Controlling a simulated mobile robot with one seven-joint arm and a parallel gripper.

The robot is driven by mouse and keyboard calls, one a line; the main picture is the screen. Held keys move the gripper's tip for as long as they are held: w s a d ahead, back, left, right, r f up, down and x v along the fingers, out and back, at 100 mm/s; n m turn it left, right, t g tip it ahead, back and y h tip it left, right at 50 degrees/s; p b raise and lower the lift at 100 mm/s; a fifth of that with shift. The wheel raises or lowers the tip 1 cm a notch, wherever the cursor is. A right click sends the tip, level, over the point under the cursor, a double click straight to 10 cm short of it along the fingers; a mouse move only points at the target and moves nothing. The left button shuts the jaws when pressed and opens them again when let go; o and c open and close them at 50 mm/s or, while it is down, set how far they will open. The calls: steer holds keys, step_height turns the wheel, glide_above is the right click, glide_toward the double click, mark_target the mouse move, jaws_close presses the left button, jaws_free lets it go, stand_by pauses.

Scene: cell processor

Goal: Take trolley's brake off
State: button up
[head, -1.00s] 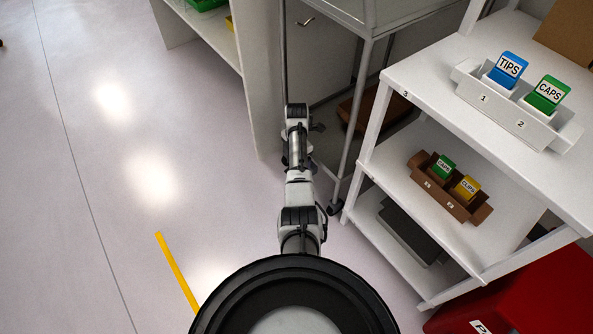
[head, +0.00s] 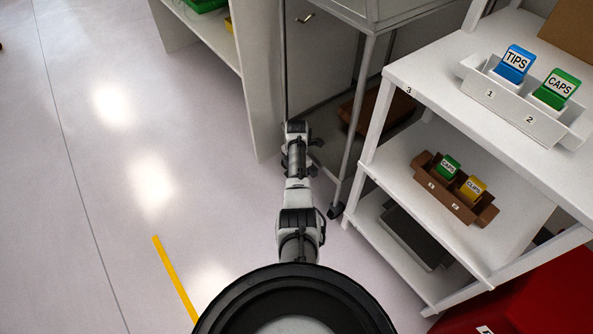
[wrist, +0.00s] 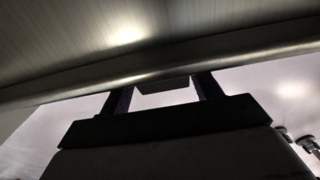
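The trolley is a grey metal frame (head: 371,28) at the top middle of the head view, beside the white shelf unit. A dark caster (head: 335,211) shows at the foot of its near leg. My arm reaches to the trolley's left side, low down; my fingertips are hidden in the head view. In the wrist view my gripper (wrist: 163,88) has its two dark fingers apart, with a small dark block between them at the metal edge; I cannot tell what it is. The trolley's metal underside (wrist: 130,45) spans the top. I cannot make out the brake.
A white shelf unit (head: 413,75) at right holds a white bin (head: 520,112) and a brown bin (head: 455,199). A red box (head: 540,300) stands at lower right. A white cabinet (head: 240,70) is left of the trolley. The floor at left is clear, with a yellow strip (head: 175,277).

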steer(key=c, duration=0.7)
steer(key=g+y+b, duration=0.1)
steer(key=b, duration=0.1)
steer(key=shift+w+d+y+b, duration=0.1)
steer(key=shift+d+y+b, duration=0.05)
steer(key=shift+y+b, duration=0.2)
steer(key=shift+r+g+y+b, duration=0.35)
steer(key=shift+r+g+b, duration=0.05)
steer(key=shift+r+b, duration=0.1)
steer(key=o, duration=1.4)
steer(key=p+v, duration=0.3)
steer(key=v, duration=1)
steer(key=shift+r+p, duration=0.35)
steer(key=shift+p, duration=0.05)
steer(key=shift+d, duration=0.1)
